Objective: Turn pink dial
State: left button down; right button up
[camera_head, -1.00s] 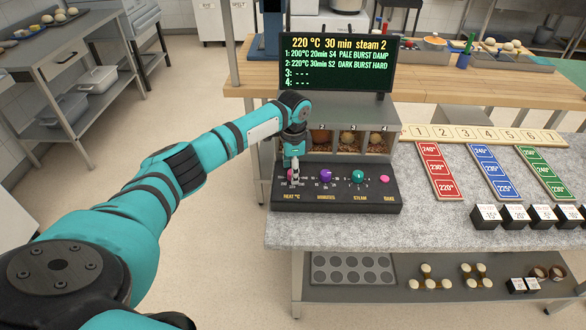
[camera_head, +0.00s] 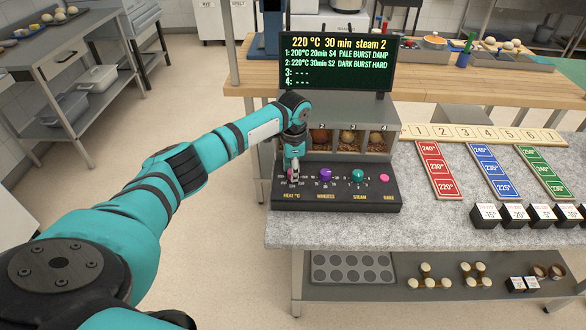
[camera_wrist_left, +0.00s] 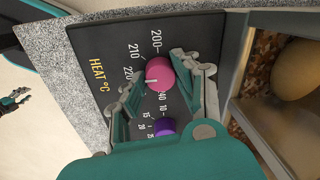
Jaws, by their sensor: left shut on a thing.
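The pink dial (camera_wrist_left: 160,74) is the HEAT °C dial at the left end of the black control panel (camera_head: 335,198). In the left wrist view its white mark points toward 220. My left gripper (camera_head: 292,172) covers most of the dial in the head view. In the left wrist view the left gripper (camera_wrist_left: 157,82) has its fingers on both sides of the pink dial, shut on it. The display (camera_head: 337,62) reads 220 °C, 30 min, steam 2. What looks like my right gripper (camera_wrist_left: 14,98) shows small at the left edge of the wrist view.
The purple dial (camera_head: 325,175), teal dial (camera_head: 358,176) and pink button (camera_head: 384,178) sit to the right on the panel. Compartments with bread (camera_head: 347,137) stand behind it. Red, blue and green temperature strips (camera_head: 437,170) and black blocks (camera_head: 484,216) lie on the counter at right.

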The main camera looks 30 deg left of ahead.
pick_arm(q)
jog(key=n+p, duration=0.2)
jog(key=p, duration=0.1)
jog(key=n+p, duration=0.1)
jog(key=shift+d+r+n, duration=0.1)
jog(key=shift+r+n, duration=0.15)
jog(key=shift+n, duration=0.05)
jog(key=shift+n+p, duration=1.05)
jog(key=shift+n, duration=0.15)
jog(key=shift+w+f+n+p, duration=0.15)
jog(key=shift+n+p, duration=0.55)
jog(key=shift+n, duration=0.5)
jog(key=c, duration=1)
grip_release()
jog(key=shift+o, duration=0.2)
notch_tip(320, 180, up, 12)
jog(key=shift+d, duration=0.25)
jog(key=shift+f, duration=0.15)
